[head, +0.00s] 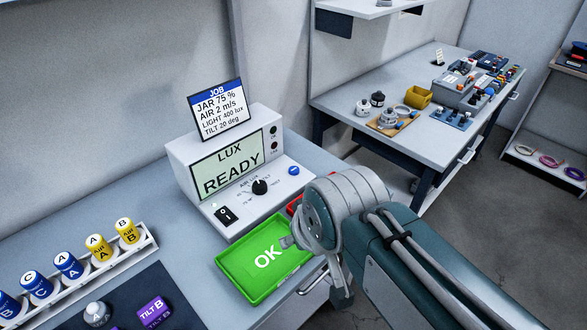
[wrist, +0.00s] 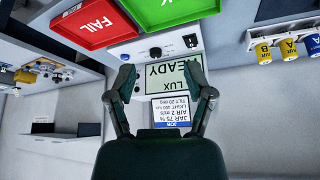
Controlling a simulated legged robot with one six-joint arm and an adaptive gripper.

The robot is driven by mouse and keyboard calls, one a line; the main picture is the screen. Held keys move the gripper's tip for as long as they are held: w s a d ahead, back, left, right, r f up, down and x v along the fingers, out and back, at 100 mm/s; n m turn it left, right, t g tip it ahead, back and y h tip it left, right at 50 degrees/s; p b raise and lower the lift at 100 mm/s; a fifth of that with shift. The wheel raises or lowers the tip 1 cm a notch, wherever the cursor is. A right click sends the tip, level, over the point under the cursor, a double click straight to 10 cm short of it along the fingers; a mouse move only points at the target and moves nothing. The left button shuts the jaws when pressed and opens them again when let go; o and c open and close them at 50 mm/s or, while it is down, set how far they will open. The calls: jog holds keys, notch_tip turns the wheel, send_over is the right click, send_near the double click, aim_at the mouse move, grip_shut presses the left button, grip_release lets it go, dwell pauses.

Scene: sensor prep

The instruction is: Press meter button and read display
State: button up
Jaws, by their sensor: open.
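The white meter (head: 185,150) stands on the bench against the wall. Its display (head: 228,163) reads LUX READY. A round blue button (head: 293,170) is on its front panel, right of a black knob (head: 260,187); a black rocker switch (head: 226,215) is at the left. My gripper (wrist: 163,78) is open and empty. In the head view my arm largely hides it; its distance to the meter is unclear.
A job card (head: 218,108) stands atop the meter. A green OK tray (head: 240,285) and a red FAIL tray (wrist: 75,30), partly hidden by my arm in the head view, lie before it. Labelled jars (head: 68,265) stand in a rack at left. Another bench (head: 430,135) is behind.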

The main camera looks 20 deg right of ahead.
grip_shut()
dwell(1.0)
